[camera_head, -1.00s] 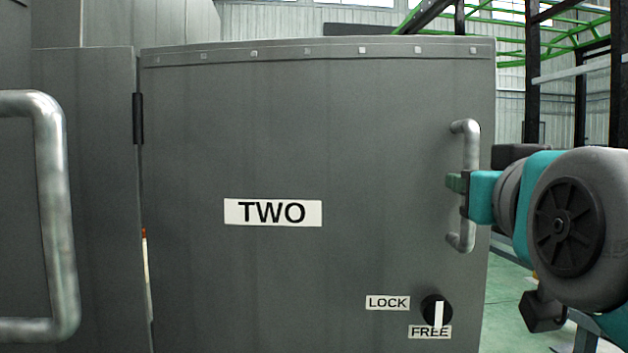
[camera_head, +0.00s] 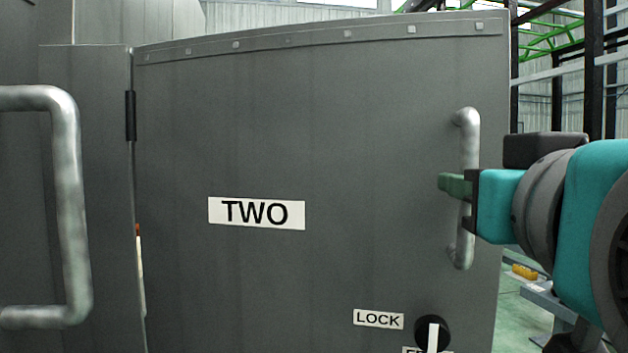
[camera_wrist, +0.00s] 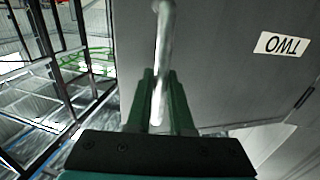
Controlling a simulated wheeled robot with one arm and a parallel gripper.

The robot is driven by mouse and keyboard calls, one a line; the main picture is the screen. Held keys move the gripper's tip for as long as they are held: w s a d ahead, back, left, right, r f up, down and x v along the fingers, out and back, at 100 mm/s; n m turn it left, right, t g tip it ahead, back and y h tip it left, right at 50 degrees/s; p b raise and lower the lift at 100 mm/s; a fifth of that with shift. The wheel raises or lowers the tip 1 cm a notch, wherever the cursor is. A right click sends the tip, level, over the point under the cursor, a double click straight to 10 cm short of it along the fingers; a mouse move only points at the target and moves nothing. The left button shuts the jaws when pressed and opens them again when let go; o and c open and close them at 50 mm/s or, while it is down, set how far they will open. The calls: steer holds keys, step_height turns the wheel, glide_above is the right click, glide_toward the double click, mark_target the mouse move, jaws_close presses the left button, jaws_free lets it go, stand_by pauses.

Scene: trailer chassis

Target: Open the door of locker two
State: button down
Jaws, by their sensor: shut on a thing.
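The grey door of locker two (camera_head: 330,130) bears a white TWO label (camera_head: 256,213) and stands swung out from its hinge (camera_head: 130,116) at the left. Its vertical metal handle (camera_head: 467,135) is near the right edge. My gripper (camera_head: 456,186) is shut on the middle of this handle. In the wrist view the handle (camera_wrist: 164,45) runs between the two green fingers (camera_wrist: 161,100). A black knob (camera_head: 432,332) sits low on the door, its white pointer turned down toward the partly cut-off FREE label; the LOCK label (camera_head: 378,319) is above left.
Another large handle (camera_head: 70,210) stands out at the left, close to the camera. Dark frame posts (camera_head: 593,70) and green railings rise behind at the right. A yellow object (camera_head: 524,272) lies low behind the door. Green floor shows beyond the door's right edge.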

steer(key=c, duration=0.8)
jaws_free()
steer(key=shift+s, duration=0.15)
steer(key=s+a, duration=0.1)
steer(key=s, duration=0.6)
steer(key=shift+s+p, duration=0.25)
steer(key=shift+p, duration=0.05)
